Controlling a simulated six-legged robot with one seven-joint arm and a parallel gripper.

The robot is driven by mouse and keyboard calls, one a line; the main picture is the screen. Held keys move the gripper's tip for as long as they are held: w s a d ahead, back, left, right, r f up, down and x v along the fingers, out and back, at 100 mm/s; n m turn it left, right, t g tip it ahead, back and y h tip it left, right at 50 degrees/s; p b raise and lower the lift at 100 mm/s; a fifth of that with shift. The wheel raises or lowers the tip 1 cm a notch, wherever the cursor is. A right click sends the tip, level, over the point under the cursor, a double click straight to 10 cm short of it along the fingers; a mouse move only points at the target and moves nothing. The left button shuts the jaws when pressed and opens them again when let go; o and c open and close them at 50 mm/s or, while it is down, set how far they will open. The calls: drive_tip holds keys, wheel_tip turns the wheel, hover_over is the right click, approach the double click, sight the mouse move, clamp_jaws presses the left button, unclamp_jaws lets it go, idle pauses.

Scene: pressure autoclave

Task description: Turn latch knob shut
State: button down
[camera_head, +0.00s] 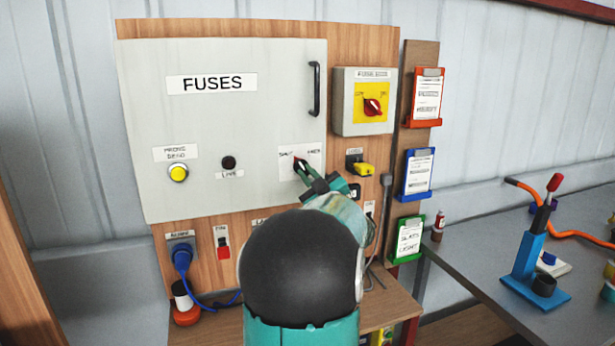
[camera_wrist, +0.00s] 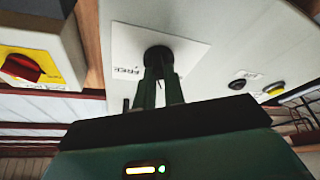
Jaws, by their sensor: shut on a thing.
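The latch knob (camera_wrist: 158,53) is a dark round knob on a white label plate (camera_head: 313,160) at the lower right of the grey FUSES door (camera_head: 240,110). The plate has a word on each side; in the wrist view one reads FREE. My gripper (camera_head: 301,166) reaches the knob from the lower right, and its two green fingers (camera_wrist: 158,72) are shut on it. The fingers and my arm hide part of the knob, so its exact angle is hard to tell. The door looks closed, with a black handle (camera_head: 316,89) at its upper right.
A grey box with a red rotary switch (camera_head: 372,107) is right of the door. A yellow plug (camera_head: 361,167) sits below it. A yellow button (camera_head: 178,173) and a black lamp (camera_head: 229,162) are on the door's left. A bench (camera_head: 500,255) stands at right.

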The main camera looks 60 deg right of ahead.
drive_tip(key=shift+d+r+n+y, duration=0.1)
drive_tip(key=shift+n+y, duration=0.7)
drive_tip(key=shift+n, duration=0.9)
drive_tip(key=shift+n+t, duration=0.3)
drive_tip(key=c, duration=1.5)
unclamp_jaws()
drive_tip(key=shift+s, duration=0.1)
drive_tip(key=v, duration=1.3)
drive_tip(key=shift+s+a, duration=0.25)
drive_tip(key=shift+s, duration=0.1)
drive_tip(key=shift+r, duration=0.1)
